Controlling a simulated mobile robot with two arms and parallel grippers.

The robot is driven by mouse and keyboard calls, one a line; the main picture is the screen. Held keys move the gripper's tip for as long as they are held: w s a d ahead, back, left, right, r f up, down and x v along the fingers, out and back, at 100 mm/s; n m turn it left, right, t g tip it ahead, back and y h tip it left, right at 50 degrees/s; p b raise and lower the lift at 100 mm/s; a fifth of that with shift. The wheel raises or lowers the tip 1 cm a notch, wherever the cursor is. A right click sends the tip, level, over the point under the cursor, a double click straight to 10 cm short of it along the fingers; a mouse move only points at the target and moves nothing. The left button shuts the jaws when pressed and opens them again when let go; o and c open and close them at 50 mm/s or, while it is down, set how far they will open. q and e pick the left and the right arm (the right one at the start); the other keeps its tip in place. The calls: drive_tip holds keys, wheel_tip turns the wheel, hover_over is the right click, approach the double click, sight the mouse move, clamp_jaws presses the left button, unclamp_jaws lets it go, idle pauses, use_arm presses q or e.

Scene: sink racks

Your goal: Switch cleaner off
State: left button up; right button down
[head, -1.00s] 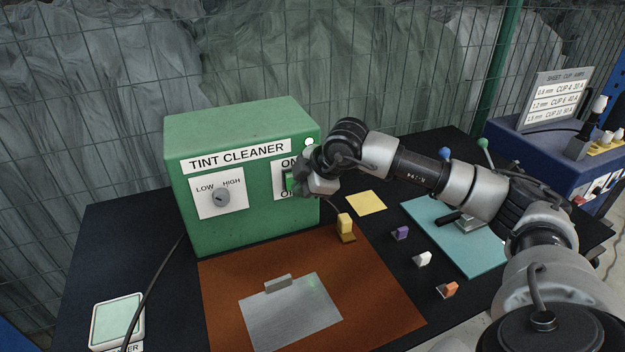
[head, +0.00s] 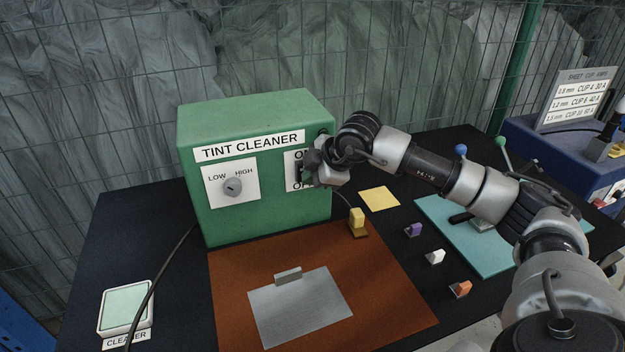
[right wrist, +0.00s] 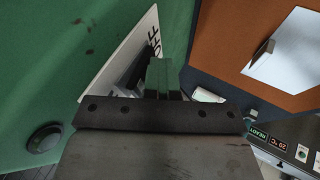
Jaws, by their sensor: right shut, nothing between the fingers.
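The green tint cleaner box (head: 262,112) stands at the back left of the table. A white ON/OFF plate with a dark rocker switch (head: 299,172) is on the right of its front, partly hidden by my gripper. The small lamp (head: 323,132) above the plate looks dark. My right gripper (head: 309,174) is shut and empty, with its fingertips at the switch. In the right wrist view the shut fingers (right wrist: 163,76) are at the white plate (right wrist: 120,58), close to the dark switch; contact is hard to tell. My left gripper is out of view.
A LOW/HIGH dial (head: 233,187) is left of the switch. A brown mat (head: 380,300) with a grey metal sheet (head: 300,308) lies in front. A pale pad (head: 126,306) labelled CLEANER is at left front.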

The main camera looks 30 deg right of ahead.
drive_tip(key=shift+r, duration=0.15)
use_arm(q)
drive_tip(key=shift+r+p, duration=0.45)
use_arm(e)
drive_tip(key=shift+r, duration=0.95)
